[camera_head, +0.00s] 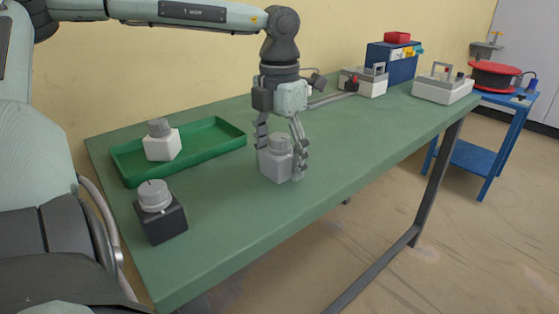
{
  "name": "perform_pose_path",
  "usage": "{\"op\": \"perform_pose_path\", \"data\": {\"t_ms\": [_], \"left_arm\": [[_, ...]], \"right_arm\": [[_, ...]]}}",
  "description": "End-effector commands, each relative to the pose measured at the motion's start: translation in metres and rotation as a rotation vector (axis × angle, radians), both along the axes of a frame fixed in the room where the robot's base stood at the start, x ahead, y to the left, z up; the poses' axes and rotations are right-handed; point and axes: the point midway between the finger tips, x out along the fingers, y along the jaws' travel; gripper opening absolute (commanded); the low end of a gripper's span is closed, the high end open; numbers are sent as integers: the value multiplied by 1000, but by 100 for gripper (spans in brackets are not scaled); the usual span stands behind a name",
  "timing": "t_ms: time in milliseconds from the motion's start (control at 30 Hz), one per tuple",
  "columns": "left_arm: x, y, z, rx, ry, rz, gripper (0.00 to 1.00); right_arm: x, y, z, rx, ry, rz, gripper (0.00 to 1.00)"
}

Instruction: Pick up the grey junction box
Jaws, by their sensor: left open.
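The grey junction box (274,166) stands upright on the green table, with a round grey knob-like part on top. My left gripper (281,148) points down over it, its fingers open on either side of the box. The fingers cover part of the box's right side, and I cannot tell whether they touch it. My right gripper is not in view.
A green tray (220,132) holds a white box with a grey knob (162,143). A black box with a light knob (160,212) stands near the table's (235,220) front left. White boxes (443,86) and a blue bin (396,66) stand at the far end.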

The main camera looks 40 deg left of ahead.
Motion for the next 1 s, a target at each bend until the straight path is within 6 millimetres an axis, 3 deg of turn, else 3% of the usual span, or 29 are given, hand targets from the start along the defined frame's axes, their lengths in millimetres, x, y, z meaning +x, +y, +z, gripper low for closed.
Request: {"op": "perform_pose_path", "data": {"t_ms": [67, 567, 833, 1000], "left_arm": [[0, 0, 0, 0, 0, 0, 74], [0, 0, 1, 0, 0, 0, 15], [1, 0, 6, 1, -2, 1, 15], [1, 0, 32, 3, -5, 0, 15]], "right_arm": [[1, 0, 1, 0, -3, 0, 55], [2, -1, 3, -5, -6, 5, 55], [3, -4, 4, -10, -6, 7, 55], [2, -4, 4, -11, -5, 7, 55]]}}
